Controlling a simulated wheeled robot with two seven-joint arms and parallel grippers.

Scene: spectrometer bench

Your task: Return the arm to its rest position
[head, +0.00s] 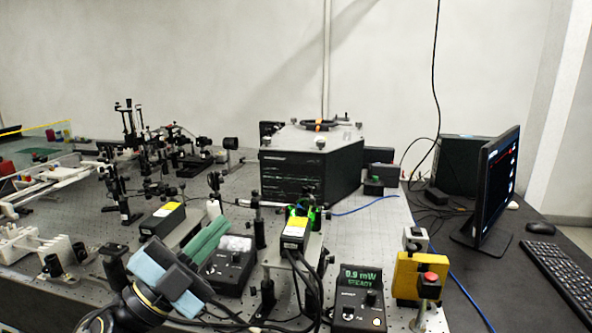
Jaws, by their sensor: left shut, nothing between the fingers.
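My left gripper (212,232) comes in at the bottom left of the head view, with light blue parts on its body and green fingers. The fingers lie together with nothing between them. They point up and to the right, over the front of the optical bench (375,222). In the picture they overlap the area beside a black control box (228,270); I cannot tell the exact gap. My right gripper is out of view.
A large black spectrometer housing (300,172) is behind. A monitor (492,185) and keyboard (562,275) are at right.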

